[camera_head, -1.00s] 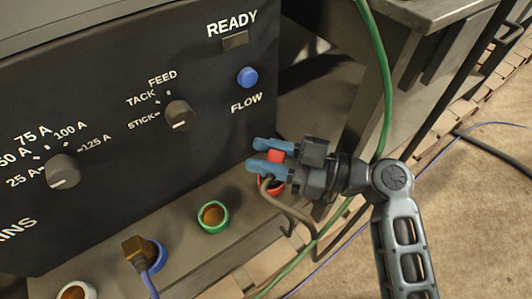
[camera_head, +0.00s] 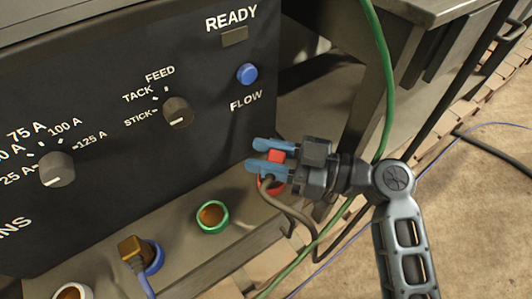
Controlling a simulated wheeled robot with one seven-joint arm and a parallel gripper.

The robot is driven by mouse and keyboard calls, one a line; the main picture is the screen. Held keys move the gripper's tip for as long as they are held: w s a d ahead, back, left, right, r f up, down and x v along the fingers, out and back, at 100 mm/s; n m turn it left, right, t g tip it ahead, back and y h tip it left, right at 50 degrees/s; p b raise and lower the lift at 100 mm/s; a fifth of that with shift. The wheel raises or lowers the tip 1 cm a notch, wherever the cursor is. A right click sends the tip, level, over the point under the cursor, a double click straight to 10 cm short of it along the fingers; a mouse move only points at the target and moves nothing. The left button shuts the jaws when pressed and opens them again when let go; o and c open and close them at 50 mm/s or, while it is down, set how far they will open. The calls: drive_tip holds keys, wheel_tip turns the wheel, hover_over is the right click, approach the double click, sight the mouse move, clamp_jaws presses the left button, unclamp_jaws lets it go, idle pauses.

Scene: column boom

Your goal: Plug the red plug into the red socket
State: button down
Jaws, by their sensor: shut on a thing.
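The red plug (camera_head: 276,156) is between the two blue fingers of my gripper (camera_head: 262,156), which is shut on it. A brown cable runs down from the plug. The red socket (camera_head: 272,188) shows as a red ring just below the fingers, on the ledge of the machine. The plug is right above or at this socket; the fingers hide most of the socket, so I cannot tell whether the plug is inside it.
An empty green-ringed socket (camera_head: 212,217) lies to the left. A brown plug (camera_head: 132,250) with a blue cable sits at a blue-ringed socket (camera_head: 153,258). A white-ringed socket (camera_head: 72,292) is at the lower left. The black panel (camera_head: 100,150) rises behind; a green cable (camera_head: 384,70) hangs at right.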

drive_tip(key=shift+f+b, duration=1.05)
idle(0.4)
drive_tip(key=c, duration=1)
unclamp_jaws()
drive_tip(key=shift+b+v, duration=0.8)
drive_tip(key=shift+v, duration=4.7)
